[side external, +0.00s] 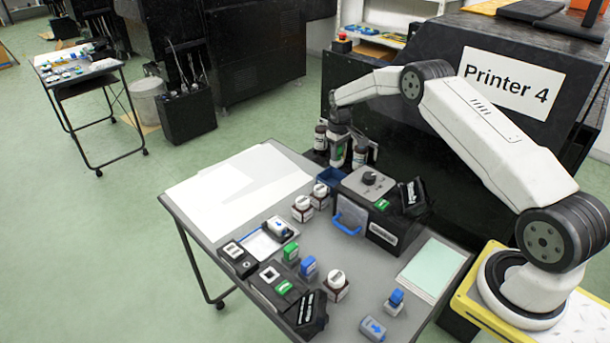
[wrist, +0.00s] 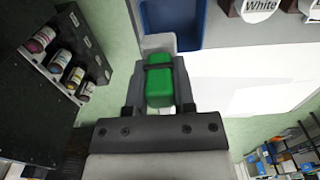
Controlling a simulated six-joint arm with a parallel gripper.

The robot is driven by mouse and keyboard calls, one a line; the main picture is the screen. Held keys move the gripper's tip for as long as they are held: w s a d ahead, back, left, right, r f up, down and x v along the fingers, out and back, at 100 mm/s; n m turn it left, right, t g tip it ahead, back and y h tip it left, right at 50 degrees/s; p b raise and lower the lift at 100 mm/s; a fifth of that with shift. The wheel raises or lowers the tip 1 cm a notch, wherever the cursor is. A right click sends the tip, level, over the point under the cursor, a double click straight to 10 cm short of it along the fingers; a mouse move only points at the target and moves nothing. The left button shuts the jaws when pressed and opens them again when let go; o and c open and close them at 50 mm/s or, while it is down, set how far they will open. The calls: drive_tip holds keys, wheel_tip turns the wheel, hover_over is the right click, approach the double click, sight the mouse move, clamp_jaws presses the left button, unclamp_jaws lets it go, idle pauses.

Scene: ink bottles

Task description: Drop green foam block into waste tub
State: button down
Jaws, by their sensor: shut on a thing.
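The green foam block (wrist: 159,90) is between the fingers of my gripper (wrist: 158,68) in the wrist view, and the gripper is shut on it. In the side external view my gripper (side external: 348,152) hangs at the far edge of the table, where only a small green patch of the block shows. A small blue tub (side external: 331,178) sits at that table edge just below and in front of the gripper. The same tub (wrist: 188,28) shows beyond the fingertips in the wrist view, and the block appears outside its rim.
Dark bottles (side external: 320,136) stand in a rack beside the gripper. A black box with a knob (side external: 371,180) is right of the tub. White-capped bottles (side external: 302,208) and several green and blue blocks stand nearer on the table. White sheets (side external: 240,185) cover its far left.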

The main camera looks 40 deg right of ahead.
drive_tip(key=shift+f, duration=0.15)
drive_tip(key=shift+c, duration=1.9)
unclamp_jaws()
drive_tip(key=shift+r, duration=3.95)
drive_tip(key=shift+a, duration=0.15)
